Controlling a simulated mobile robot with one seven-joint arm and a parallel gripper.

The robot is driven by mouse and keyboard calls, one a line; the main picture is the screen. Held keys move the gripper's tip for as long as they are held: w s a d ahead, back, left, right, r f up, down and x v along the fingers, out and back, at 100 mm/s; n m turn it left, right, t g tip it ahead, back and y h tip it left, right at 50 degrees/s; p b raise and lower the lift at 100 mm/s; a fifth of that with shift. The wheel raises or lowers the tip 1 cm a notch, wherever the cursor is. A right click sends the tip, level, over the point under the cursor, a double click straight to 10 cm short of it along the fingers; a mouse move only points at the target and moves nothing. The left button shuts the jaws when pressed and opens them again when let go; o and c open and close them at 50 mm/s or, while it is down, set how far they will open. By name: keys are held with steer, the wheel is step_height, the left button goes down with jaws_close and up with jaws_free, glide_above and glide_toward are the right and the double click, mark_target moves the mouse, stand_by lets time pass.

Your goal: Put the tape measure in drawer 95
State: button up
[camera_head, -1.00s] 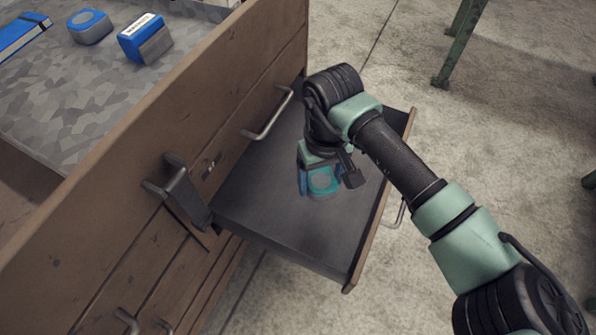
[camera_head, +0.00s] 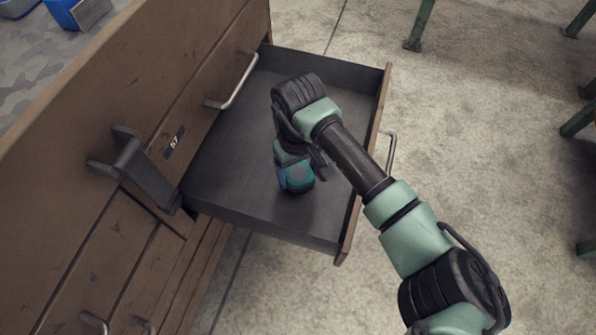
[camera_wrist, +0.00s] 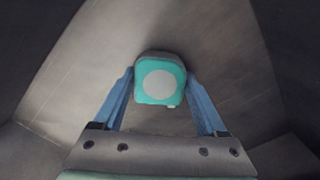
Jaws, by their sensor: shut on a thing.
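The tape measure (camera_head: 299,177) is teal with a grey disc on its face. My gripper (camera_head: 293,180) is shut on it, inside the open drawer (camera_head: 245,140). In the wrist view the tape measure (camera_wrist: 160,80) sits between the tips of my blue fingers (camera_wrist: 160,92), with dark drawer surfaces around it. I cannot tell whether it touches the drawer floor. The drawer is pulled out from the wooden cabinet and looks empty otherwise. I cannot read a number on this drawer.
The wooden cabinet (camera_head: 110,100) has other closed drawers with metal handles (camera_head: 237,85). Blue items (camera_head: 78,12) lie on its top at the upper left. Green metal legs (camera_head: 420,25) stand on the concrete floor at the right.

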mark_target(298, 173)
steer(key=shift+f, duration=0.15)
steer(key=o, duration=1.6)
steer(key=shift+c, duration=0.2)
step_height(298, 173, up, 12)
steer(key=p, duration=0.5)
steer(key=shift+r, duration=0.25)
